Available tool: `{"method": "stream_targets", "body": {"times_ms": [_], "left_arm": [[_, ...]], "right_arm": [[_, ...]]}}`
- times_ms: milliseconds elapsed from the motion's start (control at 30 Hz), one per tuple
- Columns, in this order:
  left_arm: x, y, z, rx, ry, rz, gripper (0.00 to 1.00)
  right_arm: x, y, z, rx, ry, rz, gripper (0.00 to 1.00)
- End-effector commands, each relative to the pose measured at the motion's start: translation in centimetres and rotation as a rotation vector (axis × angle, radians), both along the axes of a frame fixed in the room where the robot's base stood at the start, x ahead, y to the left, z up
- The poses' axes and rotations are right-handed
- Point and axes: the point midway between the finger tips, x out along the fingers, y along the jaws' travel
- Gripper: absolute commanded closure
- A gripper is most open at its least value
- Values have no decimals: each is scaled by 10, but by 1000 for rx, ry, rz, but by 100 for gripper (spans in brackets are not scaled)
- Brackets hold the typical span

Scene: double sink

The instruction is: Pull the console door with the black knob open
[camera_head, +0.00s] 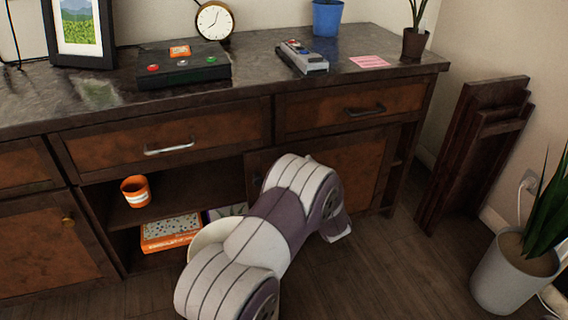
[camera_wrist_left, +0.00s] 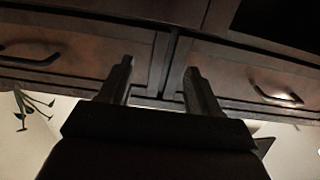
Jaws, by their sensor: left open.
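The console (camera_head: 330,60) has brown drawers above and doors below. The lower right door (camera_head: 360,165) stands partly behind my left arm; a black knob on it cannot be made out. The lower left door (camera_head: 40,235) has a small brass-coloured knob (camera_head: 68,219). My left gripper (camera_wrist_left: 158,65) is open and empty in the left wrist view, its fingers pointing at the console front, which appears upside down there. In the head view my left arm hides its fingers. My right gripper is not in view.
Drawers carry a silver handle (camera_head: 169,148) and a black handle (camera_head: 366,110). Dark boards (camera_head: 475,150) lean on the right wall, near a potted plant (camera_head: 515,275).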

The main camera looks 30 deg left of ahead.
Motion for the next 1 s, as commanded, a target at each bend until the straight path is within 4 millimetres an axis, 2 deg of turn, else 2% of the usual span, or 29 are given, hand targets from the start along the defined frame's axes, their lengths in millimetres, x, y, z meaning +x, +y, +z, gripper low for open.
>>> {"method": "stream_targets", "body": {"times_ms": [267,367,467,567,600,667,733,800,900,1000], "left_arm": [[0,-1,2,1,1,-1,38],[2,-9,-15,1,54,-15,38],[5,-17,-50,-26,99,9,38],[-7,-17,-89,-239,-165,139,38],[-15,-15,-102,-336,-335,197,38],[-26,-12,-114,-459,-590,265,38],[-35,-8,-119,-571,-871,311,38],[-38,-4,-113,-655,-1108,326,38],[-44,-2,-110,-729,-1303,322,38],[-43,2,-110,-764,-1376,312,38]], "right_arm": [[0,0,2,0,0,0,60],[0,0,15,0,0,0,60],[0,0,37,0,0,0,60],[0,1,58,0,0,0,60],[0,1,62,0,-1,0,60],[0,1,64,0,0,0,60],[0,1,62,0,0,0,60],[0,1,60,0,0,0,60],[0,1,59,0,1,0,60],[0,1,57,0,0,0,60]]}}
